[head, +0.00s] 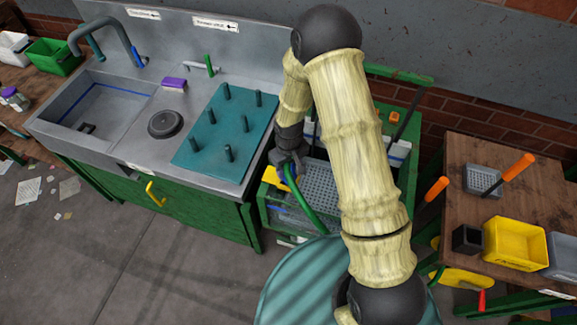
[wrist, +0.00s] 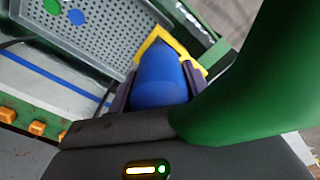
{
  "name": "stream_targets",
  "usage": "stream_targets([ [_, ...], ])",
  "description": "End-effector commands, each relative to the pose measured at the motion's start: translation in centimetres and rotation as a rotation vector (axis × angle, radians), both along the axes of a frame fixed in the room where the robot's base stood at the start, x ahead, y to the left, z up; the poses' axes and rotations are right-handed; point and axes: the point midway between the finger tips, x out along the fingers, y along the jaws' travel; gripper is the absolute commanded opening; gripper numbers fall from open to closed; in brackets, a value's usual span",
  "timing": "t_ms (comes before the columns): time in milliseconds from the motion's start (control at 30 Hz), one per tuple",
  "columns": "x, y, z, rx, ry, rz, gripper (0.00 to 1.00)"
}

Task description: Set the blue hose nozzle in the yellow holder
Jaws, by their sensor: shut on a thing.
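The blue hose nozzle (wrist: 160,82) is between the two fingers of my gripper (wrist: 158,92), which is shut on it. A green hose (wrist: 240,95) runs close by on the right and also hangs below my gripper (head: 290,163) in the head view (head: 305,205). The yellow holder (wrist: 151,41) shows just beyond the nozzle's far end and partly behind it. I cannot tell whether the nozzle is inside it or only in front of it. In the head view, the yellow holder (head: 271,177) is just below my gripper, and the nozzle is hidden.
A grey perforated tray (head: 322,186) lies beside the holder. The sink counter (head: 105,110) with a teal pegged board (head: 222,128) stands to the left. A wooden table (head: 480,210) with a yellow bin (head: 515,243) stands to the right. My arm covers part of the middle.

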Motion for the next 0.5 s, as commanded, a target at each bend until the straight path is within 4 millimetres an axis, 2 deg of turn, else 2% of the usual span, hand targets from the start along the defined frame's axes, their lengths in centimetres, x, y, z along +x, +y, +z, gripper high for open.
stream_targets([
  [300,0.0,0.0,-1.2,0.000,0.000,0.000,0.34],
  [500,0.0,0.0,-1.3,0.000,0.000,0.000,0.34],
])
